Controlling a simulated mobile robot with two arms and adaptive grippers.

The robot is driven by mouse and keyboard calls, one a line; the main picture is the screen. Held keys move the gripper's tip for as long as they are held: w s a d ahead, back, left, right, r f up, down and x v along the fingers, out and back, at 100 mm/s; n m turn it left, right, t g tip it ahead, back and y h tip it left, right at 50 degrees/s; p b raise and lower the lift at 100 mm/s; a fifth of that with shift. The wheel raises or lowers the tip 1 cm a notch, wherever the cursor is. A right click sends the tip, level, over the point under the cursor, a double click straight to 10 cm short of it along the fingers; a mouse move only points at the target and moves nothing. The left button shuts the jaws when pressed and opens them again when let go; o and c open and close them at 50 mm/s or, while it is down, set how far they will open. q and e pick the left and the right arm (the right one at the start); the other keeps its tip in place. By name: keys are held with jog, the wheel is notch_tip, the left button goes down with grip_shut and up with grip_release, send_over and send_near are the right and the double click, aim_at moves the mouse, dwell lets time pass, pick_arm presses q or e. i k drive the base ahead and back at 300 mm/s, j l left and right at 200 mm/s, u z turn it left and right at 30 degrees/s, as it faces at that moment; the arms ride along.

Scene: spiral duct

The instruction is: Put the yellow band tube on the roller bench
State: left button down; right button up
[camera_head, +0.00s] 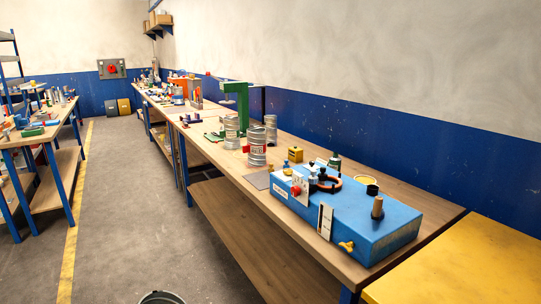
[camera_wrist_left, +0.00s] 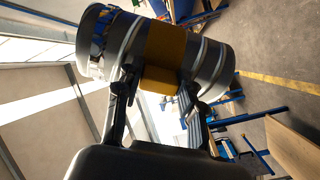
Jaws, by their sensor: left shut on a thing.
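The yellow band tube (camera_wrist_left: 165,55), a ribbed silver spiral duct with a yellow band round its middle, fills the top of the left wrist view. My left gripper (camera_wrist_left: 158,82) is shut on it at the band, one finger on each side. The tube lies across the fingers, slightly tilted in that view. In the head view, only a round metal rim (camera_head: 160,297) shows at the bottom edge; I cannot tell whether it is the held tube's end. No gripper shows in the head view, and my right gripper is out of view. I cannot make out the roller bench.
A long wooden workbench (camera_head: 237,168) runs along the right wall. It carries silver spiral tubes (camera_head: 257,146), a green stand (camera_head: 241,100) and a blue machine (camera_head: 350,215). A yellow surface (camera_head: 470,265) is at bottom right. Another bench (camera_head: 45,133) stands left. The grey floor between is clear.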

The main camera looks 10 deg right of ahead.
aim_at(242, 154)
jog(key=i+j+z, duration=0.75)
jog(key=i+j, duration=0.85)
jog(key=j, duration=0.2)
jog(key=i+j+z, duration=0.1)
jog(key=i+j, duration=0.6)
jog(key=j, duration=0.2)
